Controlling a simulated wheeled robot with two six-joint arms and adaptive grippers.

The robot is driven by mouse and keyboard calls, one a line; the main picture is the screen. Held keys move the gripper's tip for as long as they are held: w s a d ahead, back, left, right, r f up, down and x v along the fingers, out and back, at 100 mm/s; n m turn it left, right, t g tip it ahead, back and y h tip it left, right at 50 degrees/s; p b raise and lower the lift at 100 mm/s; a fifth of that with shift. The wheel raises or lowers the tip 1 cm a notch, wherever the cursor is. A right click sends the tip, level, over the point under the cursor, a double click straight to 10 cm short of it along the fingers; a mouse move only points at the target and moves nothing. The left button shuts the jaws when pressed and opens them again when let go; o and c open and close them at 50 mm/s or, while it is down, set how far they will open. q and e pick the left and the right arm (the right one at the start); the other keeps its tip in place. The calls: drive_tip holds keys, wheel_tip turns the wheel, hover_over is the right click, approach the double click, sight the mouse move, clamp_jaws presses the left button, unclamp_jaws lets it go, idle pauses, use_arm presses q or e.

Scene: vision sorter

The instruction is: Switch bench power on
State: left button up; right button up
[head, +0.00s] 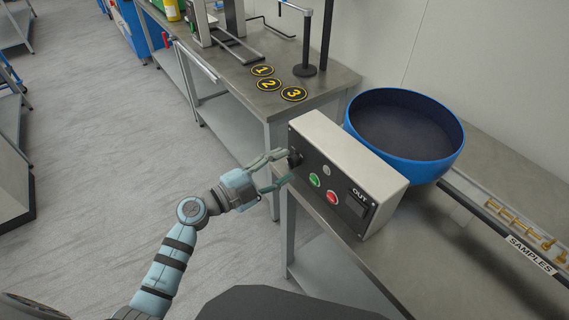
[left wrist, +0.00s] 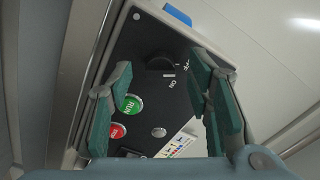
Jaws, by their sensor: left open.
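The control box (head: 350,155) stands on the bench edge, its black panel facing my left arm. A black rotary knob (head: 294,158) sits at the panel's left end. It also shows in the left wrist view (left wrist: 160,64), beside an "ON" label. My left gripper (head: 286,165) is open, its fingers pointing at the panel around the knob end. In the left wrist view the fingers (left wrist: 162,78) lie either side of the knob; I cannot tell if they touch it. The green RUN button (head: 314,180) and red button (head: 332,198) are to its right. My right gripper is not in view.
A blue bowl (head: 440,150) stands behind the box. A "SAMPLES" rail (head: 531,254) with small brass parts is at right. Numbered black discs (head: 268,84) lie on the back bench (head: 330,88). The grey floor (head: 100,130) at left is clear.

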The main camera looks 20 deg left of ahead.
use_arm(q)
drive_tip(key=shift+w+d, duration=0.45)
drive_tip(key=shift+w, duration=0.1)
drive_tip(key=shift+c, duration=0.2)
clamp_jaws()
drive_tip(key=shift+m, duration=0.3)
drive_tip(key=m, duration=1.1)
drive_tip(key=shift+r+p, duration=0.2)
drive_tip(key=shift+p, duration=0.1)
drive_tip(key=shift+m, duration=0.3)
